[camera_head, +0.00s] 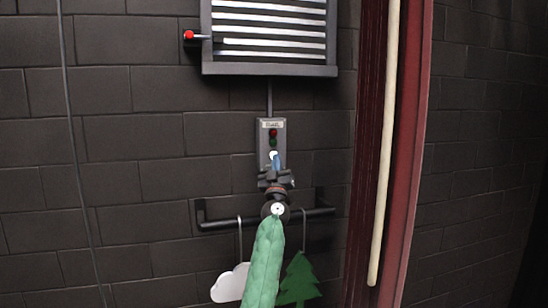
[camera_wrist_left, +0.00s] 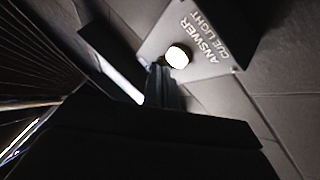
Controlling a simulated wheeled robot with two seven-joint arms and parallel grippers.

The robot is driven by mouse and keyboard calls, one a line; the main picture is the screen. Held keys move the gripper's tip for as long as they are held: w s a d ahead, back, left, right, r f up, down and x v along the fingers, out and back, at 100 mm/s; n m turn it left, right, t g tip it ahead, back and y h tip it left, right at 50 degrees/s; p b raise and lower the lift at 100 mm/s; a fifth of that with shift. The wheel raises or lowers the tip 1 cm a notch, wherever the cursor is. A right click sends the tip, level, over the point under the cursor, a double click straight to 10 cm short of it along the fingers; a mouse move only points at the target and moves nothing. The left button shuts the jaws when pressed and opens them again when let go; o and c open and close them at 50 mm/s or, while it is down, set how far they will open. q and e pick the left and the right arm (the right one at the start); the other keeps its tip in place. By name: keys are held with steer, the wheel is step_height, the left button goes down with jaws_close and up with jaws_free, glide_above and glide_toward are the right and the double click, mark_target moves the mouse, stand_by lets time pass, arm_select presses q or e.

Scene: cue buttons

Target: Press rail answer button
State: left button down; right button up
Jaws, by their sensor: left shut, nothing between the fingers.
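The cue light box (camera_head: 262,145) is a grey panel on the dark block wall, with a red lamp (camera_head: 273,132) above a dim green lamp (camera_head: 273,142). Its white answer button (camera_head: 273,155) is low on the box. In the left wrist view the button (camera_wrist_left: 177,57) glows white beside the words "ANSWER CUE LIGHT" on the panel (camera_wrist_left: 205,55). My left gripper (camera_head: 276,161) is shut and empty, right at the button and partly covering it. In the wrist view its fingertips (camera_wrist_left: 158,72) are beside the button's edge; I cannot tell whether they touch it.
A black rail (camera_head: 222,223) below the box carries a white cloud cutout (camera_head: 230,284) and a green tree cutout (camera_head: 299,280). A louvred panel (camera_head: 270,70) with a red-knobbed lever (camera_head: 189,35) is above. A red frame (camera_head: 405,150) with a pale pole (camera_head: 385,150) stands right.

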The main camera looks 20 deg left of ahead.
stand_by(0.5)
arm_select(q)
steer(key=shift+w+a, duration=0.1)
steer(key=shift+w, duration=0.05)
steer(key=shift+w+a, duration=0.15)
steer(key=shift+w, duration=0.05)
stand_by(0.5)
